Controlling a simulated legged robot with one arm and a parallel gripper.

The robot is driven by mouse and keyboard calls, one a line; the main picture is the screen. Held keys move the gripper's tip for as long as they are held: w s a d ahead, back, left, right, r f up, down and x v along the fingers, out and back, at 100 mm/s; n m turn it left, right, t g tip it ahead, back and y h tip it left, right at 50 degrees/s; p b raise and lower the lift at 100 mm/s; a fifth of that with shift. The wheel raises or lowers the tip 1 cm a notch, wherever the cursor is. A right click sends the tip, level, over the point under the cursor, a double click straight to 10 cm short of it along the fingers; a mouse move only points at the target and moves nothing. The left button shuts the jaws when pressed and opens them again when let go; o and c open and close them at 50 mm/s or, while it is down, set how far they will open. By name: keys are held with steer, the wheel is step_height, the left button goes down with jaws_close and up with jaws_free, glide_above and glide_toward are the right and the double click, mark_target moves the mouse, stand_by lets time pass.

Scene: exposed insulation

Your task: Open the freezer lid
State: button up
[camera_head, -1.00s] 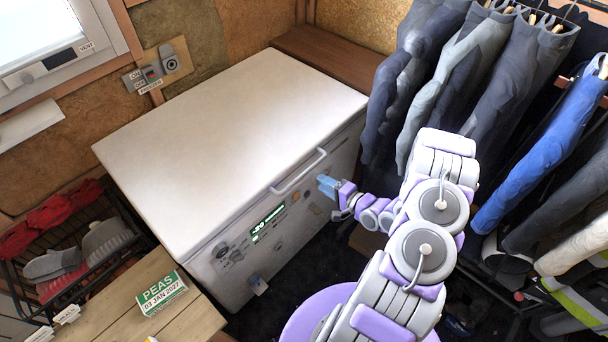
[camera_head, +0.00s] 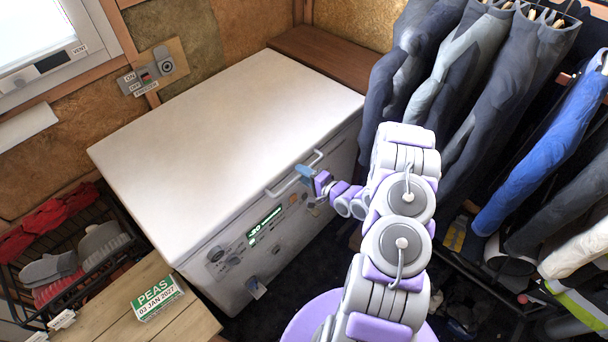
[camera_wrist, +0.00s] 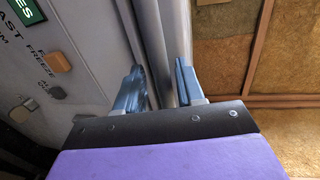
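The white chest freezer (camera_head: 225,245) stands with its lid (camera_head: 230,120) lying flat and closed. A pale bar handle (camera_head: 283,190) sits at the lid's front edge. My gripper (camera_head: 306,172) is at the right part of this handle, its blue fingers beside or over the bar. In the wrist view, the fingers of my gripper (camera_wrist: 158,85) stand apart on either side of the grey handle bar (camera_wrist: 155,50). A gap shows around the bar, and firm contact cannot be made out.
The freezer's front has a lit green display (camera_head: 264,222) and knobs. Hanging trousers (camera_head: 460,90) crowd the right side. A wooden table (camera_head: 180,320) with a PEAS box (camera_head: 158,297) and a wire basket (camera_head: 75,285) are at the lower left.

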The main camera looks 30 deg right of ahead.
steer(key=shift+a+r, duration=0.15)
steer(key=shift+a, duration=0.7)
steer(key=c, duration=0.7)
steer(key=shift+d, duration=0.2)
jaws_close()
